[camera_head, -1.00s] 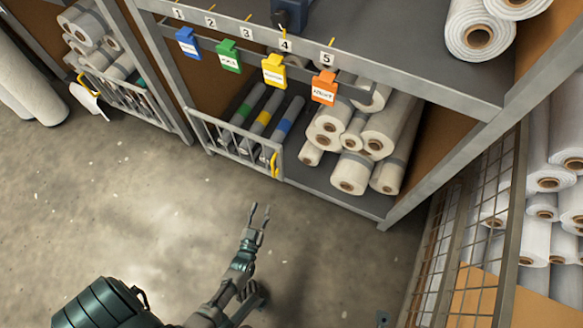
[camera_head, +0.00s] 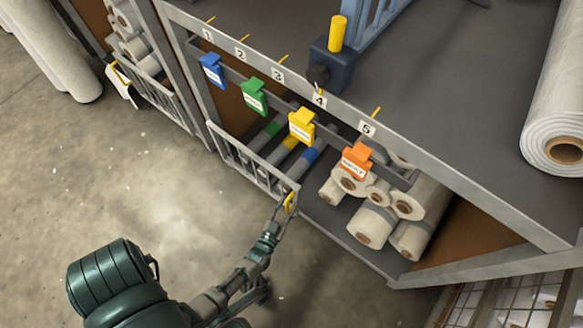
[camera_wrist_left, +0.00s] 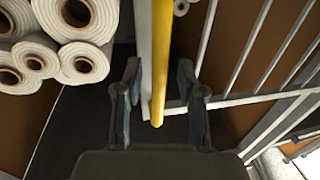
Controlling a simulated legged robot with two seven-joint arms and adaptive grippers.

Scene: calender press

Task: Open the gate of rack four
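A low grey barred gate (camera_head: 246,160) stands across the bottom of the rack, in line with its front edge. It also shows in the left wrist view (camera_wrist_left: 247,98). A yellow handle (camera_head: 291,201) is upright at its right end. My left gripper (camera_head: 283,212) is at this handle. In the left wrist view the yellow handle (camera_wrist_left: 161,60) runs between my two open fingers (camera_wrist_left: 158,98), with visible gaps on both sides. My right gripper is out of view.
Rolls with coloured bands (camera_head: 290,150) lie behind the gate. White rolls (camera_head: 375,222) are stacked right of it. Coloured tags, including an orange one (camera_head: 356,158), hang above from the numbered shelf (camera_head: 460,176). The floor (camera_head: 150,170) before the gate is clear.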

